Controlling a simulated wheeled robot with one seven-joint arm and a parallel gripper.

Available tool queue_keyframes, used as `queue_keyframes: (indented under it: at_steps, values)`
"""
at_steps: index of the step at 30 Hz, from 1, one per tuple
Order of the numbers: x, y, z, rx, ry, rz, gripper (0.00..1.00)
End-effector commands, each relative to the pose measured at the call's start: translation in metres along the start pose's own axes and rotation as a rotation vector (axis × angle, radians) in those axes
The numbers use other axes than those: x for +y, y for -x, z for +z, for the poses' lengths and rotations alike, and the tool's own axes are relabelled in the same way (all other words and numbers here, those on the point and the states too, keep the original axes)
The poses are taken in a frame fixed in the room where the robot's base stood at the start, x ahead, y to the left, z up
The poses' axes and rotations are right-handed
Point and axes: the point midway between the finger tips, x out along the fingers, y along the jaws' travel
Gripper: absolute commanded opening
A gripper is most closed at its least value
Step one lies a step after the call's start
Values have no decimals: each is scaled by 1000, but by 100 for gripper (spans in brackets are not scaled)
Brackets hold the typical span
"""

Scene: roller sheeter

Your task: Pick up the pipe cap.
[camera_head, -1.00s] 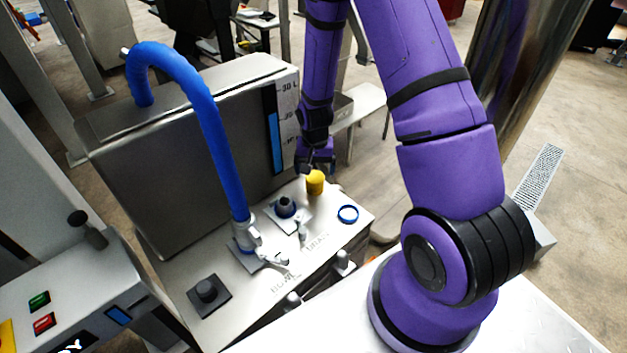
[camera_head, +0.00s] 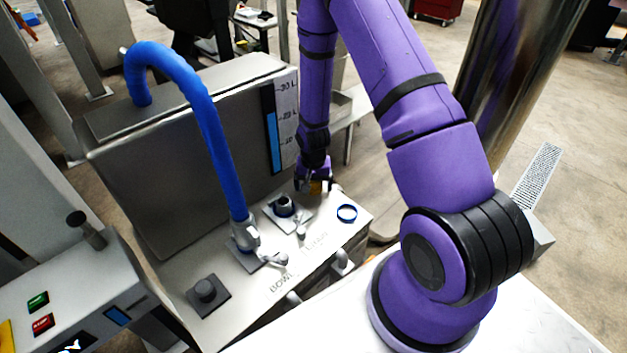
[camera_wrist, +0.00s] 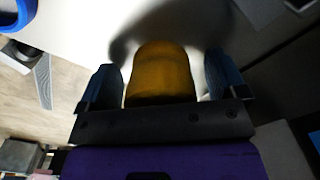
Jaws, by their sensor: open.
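The yellow pipe cap (camera_wrist: 161,72) stands between the two fingers of my gripper (camera_wrist: 162,80) in the wrist view. The fingers are open, with a gap on each side of the cap. In the head view my gripper (camera_head: 313,186) is down at the back of the steel bench top and hides most of the cap. Only a little yellow of the cap (camera_head: 316,187) shows there.
A grey valve fitting (camera_head: 283,206) stands close to the left of my gripper. A blue ring (camera_head: 347,213) lies to the right. A steel tank (camera_head: 180,150) with a blue hose (camera_head: 215,140) rises at the left. Bench top (camera_head: 325,222) between is clear.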

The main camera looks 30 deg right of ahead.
Motion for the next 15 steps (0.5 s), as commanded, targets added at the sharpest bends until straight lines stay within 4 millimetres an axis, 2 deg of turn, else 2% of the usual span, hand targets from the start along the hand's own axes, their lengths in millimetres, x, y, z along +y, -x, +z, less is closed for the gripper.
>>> queue_keyframes:
  at_steps: [2,6,9,15]
  values:
    - [0,0,0,0,0,0,88]
    - [0,0,0,0,0,0,56]
    - [0,0,0,0,0,0,37]
    - [0,0,0,0,0,0,37]
